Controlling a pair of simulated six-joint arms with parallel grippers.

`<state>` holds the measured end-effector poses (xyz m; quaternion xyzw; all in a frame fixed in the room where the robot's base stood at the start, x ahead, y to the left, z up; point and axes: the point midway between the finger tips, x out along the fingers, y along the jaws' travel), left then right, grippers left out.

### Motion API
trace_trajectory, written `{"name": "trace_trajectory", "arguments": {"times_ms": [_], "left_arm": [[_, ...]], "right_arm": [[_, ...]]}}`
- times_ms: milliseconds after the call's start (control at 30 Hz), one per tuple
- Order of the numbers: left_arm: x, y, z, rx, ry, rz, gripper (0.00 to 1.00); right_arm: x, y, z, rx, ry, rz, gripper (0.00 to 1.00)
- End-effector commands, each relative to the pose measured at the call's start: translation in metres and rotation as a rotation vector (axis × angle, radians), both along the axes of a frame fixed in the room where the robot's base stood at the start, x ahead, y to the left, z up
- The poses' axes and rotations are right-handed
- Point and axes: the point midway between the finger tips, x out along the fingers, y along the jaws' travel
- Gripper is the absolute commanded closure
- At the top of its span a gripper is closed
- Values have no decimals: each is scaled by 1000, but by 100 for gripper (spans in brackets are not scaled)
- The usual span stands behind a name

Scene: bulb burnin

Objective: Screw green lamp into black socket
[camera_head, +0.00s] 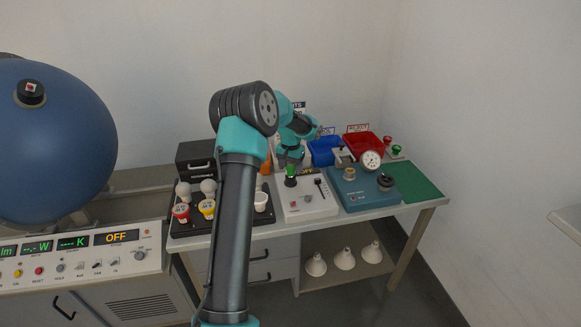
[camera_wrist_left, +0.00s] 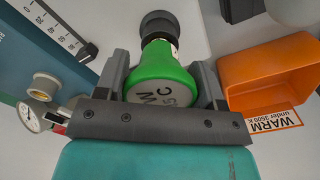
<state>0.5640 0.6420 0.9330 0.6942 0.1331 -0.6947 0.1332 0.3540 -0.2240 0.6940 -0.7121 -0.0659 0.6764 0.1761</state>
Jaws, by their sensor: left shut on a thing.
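The green lamp (camera_head: 291,170) is between the fingers of my left gripper (camera_head: 290,163), base down over the white test unit. In the left wrist view the green lamp (camera_wrist_left: 163,68) fills the space between the two grey fingers (camera_wrist_left: 162,88), which are shut on it. The black socket (camera_wrist_left: 158,22) lies straight beyond the lamp's base in that view, and the base meets its opening. The black socket (camera_head: 290,182) stands on the white unit (camera_head: 322,208) in the head view. How deep the base sits in it cannot be told. My right gripper is out of view.
A tray (camera_head: 180,228) of bulbs and cups stands left of the white unit. A blue-green gauge unit (camera_head: 352,201) stands to its right. Blue (camera_head: 322,157) and red (camera_head: 358,150) bins are behind. An orange bin (camera_wrist_left: 265,75) is close beside the gripper in the wrist view.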

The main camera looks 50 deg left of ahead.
Motion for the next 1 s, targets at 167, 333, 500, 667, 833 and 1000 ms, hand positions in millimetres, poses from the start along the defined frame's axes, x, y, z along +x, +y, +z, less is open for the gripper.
{"name": "trace_trajectory", "arguments": {"times_ms": [167, 333, 500, 667, 833, 1000], "left_arm": [[1, 0, 0, 2, -2, -161, 61], [1, 1, 0, 2, -3, -317, 61], [1, 1, 0, 2, -3, -472, 61], [1, 1, 0, 2, -3, -619, 61], [1, 1, 0, 2, -2, -774, 61], [0, 1, 0, 2, -1, -929, 61]], "right_arm": [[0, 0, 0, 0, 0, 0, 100], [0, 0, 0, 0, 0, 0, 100], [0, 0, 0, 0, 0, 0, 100], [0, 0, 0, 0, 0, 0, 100], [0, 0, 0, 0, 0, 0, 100], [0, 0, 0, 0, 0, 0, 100]]}}
